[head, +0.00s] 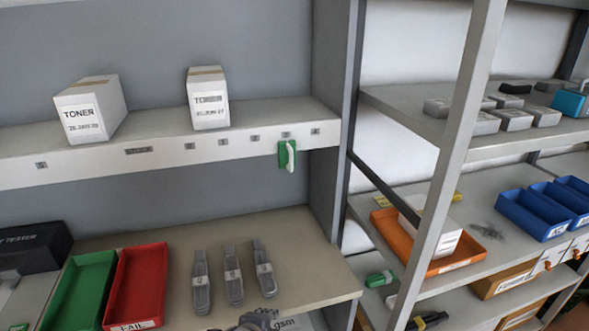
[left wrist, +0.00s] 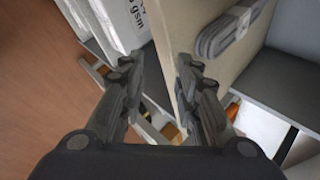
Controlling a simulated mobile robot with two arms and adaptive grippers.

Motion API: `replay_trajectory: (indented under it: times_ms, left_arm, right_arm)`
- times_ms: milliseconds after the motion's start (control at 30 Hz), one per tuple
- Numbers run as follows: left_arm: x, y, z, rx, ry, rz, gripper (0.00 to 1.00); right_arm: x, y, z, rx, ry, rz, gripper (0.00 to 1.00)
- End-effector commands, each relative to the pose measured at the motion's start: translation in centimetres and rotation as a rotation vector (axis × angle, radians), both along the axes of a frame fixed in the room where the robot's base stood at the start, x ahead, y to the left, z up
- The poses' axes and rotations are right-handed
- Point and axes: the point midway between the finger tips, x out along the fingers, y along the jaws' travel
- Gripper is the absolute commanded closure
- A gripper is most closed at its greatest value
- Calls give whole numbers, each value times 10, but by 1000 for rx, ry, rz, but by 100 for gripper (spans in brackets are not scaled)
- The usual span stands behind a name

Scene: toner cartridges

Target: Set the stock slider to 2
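The stock slider (head: 287,155) is a green piece with a white handle. It hangs on the pale front edge of the upper shelf (head: 100,165), near its right end. A STOCK label (head: 139,150) and a row of small marks run along that edge. The slider sits below the second mark from the right, which looks like 3. The mark to its left (head: 255,138) looks like 2. My left gripper (head: 258,318) shows at the bottom of the head view, well below the slider. In the left wrist view it is open and empty (left wrist: 160,65). My right gripper is not in view.
Two white toner boxes (head: 92,110) (head: 208,100) stand on the upper shelf. Below are a green tray (head: 75,290), a red tray (head: 140,285) and several grey cable bundles (head: 232,275). A grey upright (head: 335,120) stands right of the slider. The space before the slider looks clear.

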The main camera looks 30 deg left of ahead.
Motion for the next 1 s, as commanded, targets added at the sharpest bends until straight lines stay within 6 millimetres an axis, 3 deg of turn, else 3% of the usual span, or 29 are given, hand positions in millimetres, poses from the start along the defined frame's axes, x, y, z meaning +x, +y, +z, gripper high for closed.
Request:
replay_trajectory:
  times_ms: [267, 500, 600, 700, 800, 1000]
  left_arm:
    - [49, 33, 98, 457, -108, -313, 70]
    - [82, 47, 236, 1150, -164, -614, 70]
    - [86, 45, 280, 1390, -156, -679, 70]
    - [86, 42, 309, 1556, -141, -712, 70]
    - [86, 39, 323, 1644, -130, -728, 70]
    - [92, 41, 324, 1672, -125, -728, 70]
  right_arm:
    - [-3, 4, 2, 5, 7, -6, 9]
    - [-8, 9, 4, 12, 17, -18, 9]
    - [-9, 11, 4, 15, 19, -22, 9]
    - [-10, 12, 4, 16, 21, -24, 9]
    - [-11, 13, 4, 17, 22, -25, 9]
    - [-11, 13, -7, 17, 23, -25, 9]
